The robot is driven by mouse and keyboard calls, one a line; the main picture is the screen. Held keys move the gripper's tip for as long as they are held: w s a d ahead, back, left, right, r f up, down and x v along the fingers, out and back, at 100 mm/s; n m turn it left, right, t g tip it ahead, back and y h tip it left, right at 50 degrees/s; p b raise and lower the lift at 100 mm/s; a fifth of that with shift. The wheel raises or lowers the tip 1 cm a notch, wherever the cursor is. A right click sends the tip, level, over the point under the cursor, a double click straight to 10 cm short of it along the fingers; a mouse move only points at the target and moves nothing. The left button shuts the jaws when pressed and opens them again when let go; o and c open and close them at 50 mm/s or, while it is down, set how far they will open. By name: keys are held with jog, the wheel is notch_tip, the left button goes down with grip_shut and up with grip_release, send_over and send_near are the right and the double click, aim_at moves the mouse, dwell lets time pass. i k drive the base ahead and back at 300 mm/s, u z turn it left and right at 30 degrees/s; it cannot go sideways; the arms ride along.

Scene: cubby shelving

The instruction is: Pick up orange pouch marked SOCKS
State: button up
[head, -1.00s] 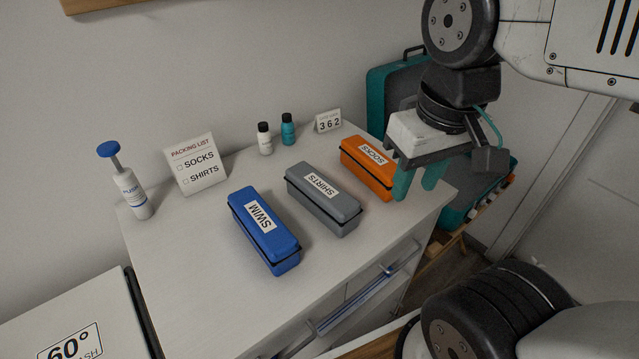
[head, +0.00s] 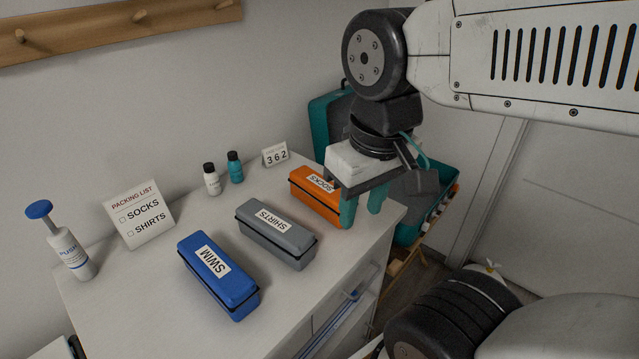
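The orange pouch (head: 309,197) marked SOCKS lies on the white cabinet top at the right end of a row of pouches. My gripper (head: 362,211) is at its right end, pointing down, with two teal fingers spread apart. One finger overlaps the pouch's right end in the picture; I cannot tell whether it touches. The gripper hides part of that end. Nothing shows between the fingers.
A grey SHIRTS pouch (head: 277,236) and a blue SWIM pouch (head: 218,276) lie to the left. Two small bottles, a 362 sign (head: 276,155), a packing list (head: 141,214) and a pump bottle (head: 66,246) stand behind. A teal suitcase (head: 436,195) is open at the right.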

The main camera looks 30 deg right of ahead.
aim_at(310, 188)
jog(key=z, duration=1.6)
jog(key=k, duration=0.65)
jog(key=u, duration=0.35)
